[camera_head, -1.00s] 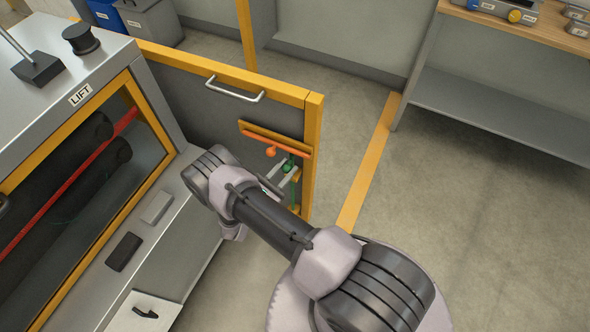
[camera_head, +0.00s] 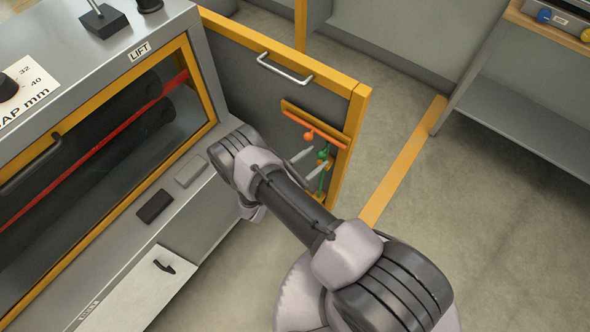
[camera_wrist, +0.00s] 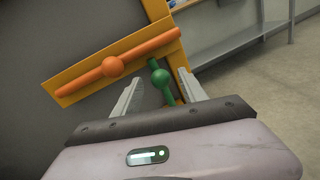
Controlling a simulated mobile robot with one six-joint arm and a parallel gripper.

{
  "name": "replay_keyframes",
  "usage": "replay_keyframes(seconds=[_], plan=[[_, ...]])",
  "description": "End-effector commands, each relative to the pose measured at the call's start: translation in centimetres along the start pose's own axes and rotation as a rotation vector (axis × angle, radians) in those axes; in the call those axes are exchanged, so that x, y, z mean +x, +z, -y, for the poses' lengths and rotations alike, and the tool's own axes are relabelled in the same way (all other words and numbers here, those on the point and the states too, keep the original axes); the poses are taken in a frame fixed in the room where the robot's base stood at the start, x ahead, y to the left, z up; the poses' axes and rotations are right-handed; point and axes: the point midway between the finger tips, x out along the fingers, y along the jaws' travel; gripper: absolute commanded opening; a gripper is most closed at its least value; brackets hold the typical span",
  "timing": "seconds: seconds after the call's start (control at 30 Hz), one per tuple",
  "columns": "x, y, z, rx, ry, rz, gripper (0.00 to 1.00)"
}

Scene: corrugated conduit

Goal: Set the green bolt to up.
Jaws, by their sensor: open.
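The green bolt (camera_wrist: 160,77) is a thin rod with a round knob, set on the inner face of the open door beside its yellow edge. It runs roughly up and down on the door, below the right end of the orange bolt, and it also shows in the head view (camera_head: 323,180). My gripper (camera_wrist: 158,84) is open, with one finger on each side of the green bolt near its knob. I cannot tell whether either finger touches it. In the head view, my fingers (camera_head: 310,162) reach to the door at the bolt. The rod's lower part is hidden in the wrist view.
The orange bolt (camera_wrist: 112,66) with its knob lies along a yellow plate (camera_wrist: 70,98) just above and left of my fingers. The grey door (camera_head: 245,70) has a yellow frame and a white handle (camera_head: 285,70). The machine (camera_head: 190,25) stands left; open floor lies right.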

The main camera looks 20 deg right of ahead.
Motion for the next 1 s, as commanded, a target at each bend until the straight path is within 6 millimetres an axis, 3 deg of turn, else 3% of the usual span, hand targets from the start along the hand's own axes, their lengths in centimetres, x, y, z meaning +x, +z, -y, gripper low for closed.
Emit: replay_keyframes(seconds=[0.3, 0.43, 0.6, 1.0], plan=[[-10.2, 0.1, -0.2, 0.002, 0.005, 0.000, 0.50], [-13.0, 0.0, -0.1, 0.002, 0.003, 0.000, 0.50], [-14.5, 0.0, -0.1, 0.001, 0.000, 0.001, 0.50], [-14.5, 0.1, -0.1, 0.001, -0.001, 0.000, 0.50]])
